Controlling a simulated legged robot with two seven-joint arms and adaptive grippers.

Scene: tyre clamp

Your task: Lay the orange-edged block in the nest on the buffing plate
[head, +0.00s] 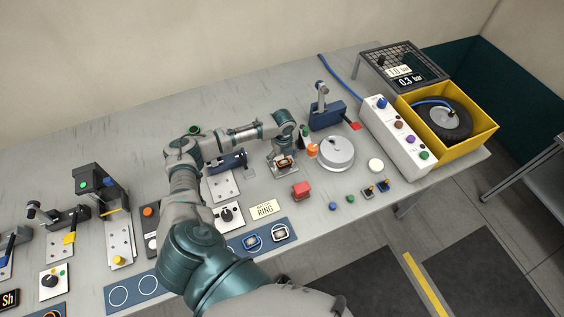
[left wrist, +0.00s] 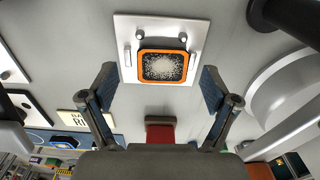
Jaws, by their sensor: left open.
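The orange-edged block (left wrist: 162,66), with a speckled grey face, lies on the pale buffing plate (left wrist: 190,28) between small posts and side rails in the left wrist view. It looks level and square to the plate. In the head view the block (head: 284,163) shows small below my left gripper (head: 288,148). The left gripper is open in the left wrist view (left wrist: 158,80), one finger on each side of the block's near end. Both fingers stand apart from the block, and nothing is between them. My right gripper is not in view.
A red block (head: 301,190) is in front of the plate, and a round grey drum (head: 337,152) stands to its right. A blue clamp unit (head: 327,114) is behind. A blue mat (head: 280,231) holds two framed blocks. The yellow tyre crate (head: 478,140) is far right.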

